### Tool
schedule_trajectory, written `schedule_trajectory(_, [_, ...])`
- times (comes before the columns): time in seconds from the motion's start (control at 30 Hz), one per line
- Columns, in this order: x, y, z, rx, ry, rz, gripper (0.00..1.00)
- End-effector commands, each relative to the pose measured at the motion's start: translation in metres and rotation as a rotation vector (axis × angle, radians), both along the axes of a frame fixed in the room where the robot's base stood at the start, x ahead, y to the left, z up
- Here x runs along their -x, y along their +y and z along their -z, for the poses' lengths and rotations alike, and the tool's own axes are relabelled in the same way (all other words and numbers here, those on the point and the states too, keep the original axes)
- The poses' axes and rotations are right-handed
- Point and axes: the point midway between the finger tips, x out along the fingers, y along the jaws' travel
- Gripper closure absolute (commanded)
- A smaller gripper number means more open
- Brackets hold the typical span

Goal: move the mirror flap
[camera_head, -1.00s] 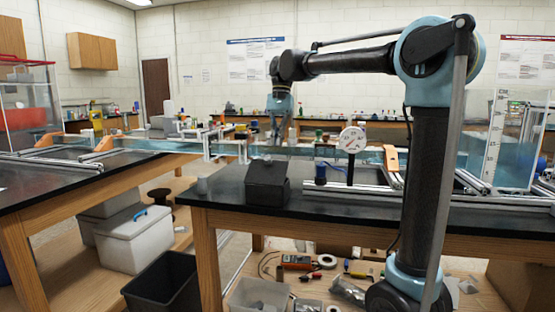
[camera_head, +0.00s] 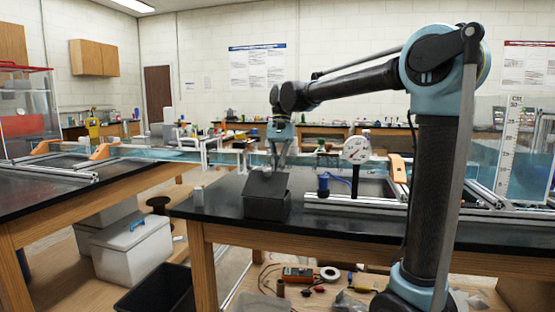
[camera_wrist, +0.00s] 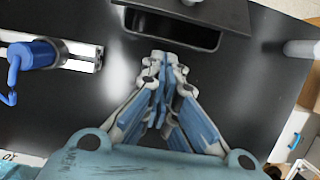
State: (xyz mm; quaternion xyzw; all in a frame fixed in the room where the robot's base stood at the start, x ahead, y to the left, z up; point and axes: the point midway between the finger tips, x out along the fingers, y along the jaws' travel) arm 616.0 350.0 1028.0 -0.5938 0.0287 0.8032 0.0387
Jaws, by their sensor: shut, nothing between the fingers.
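A small dark box (camera_head: 266,205) stands near the front edge of the black bench, with a sloping flap-like lid (camera_head: 268,184) on top. I take this lid to be the mirror flap, though no reflection clearly identifies it. In the wrist view the lid (camera_wrist: 215,9) lies at the top, with a small light knob and the dark box opening (camera_wrist: 165,29) below it. My gripper (camera_head: 280,165) points down close to the lid in the head view. In the wrist view my gripper (camera_wrist: 162,62) is shut and empty, just short of the box; contact cannot be told.
A blue cylinder (camera_wrist: 40,53) on a metal rail lies left of the gripper in the wrist view. A round dial gauge (camera_head: 356,149) stands right of the box. A long water channel (camera_head: 150,152) runs behind.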

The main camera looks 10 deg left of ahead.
Motion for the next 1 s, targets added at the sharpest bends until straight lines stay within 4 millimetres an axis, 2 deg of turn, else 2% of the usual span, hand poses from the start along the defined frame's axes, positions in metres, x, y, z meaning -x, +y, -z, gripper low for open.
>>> schedule_trajectory(0.23, [0.008,0.000,0.029,-0.001,0.000,0.001,1.00])
schedule_trajectory(0.3, [0.013,0.000,0.019,0.000,0.000,0.000,1.00])
schedule_trajectory(0.6, [0.028,0.002,-0.002,-0.001,-0.001,0.001,1.00])
schedule_trajectory(1.0, [0.030,0.002,-0.006,0.000,-0.001,0.002,1.00])
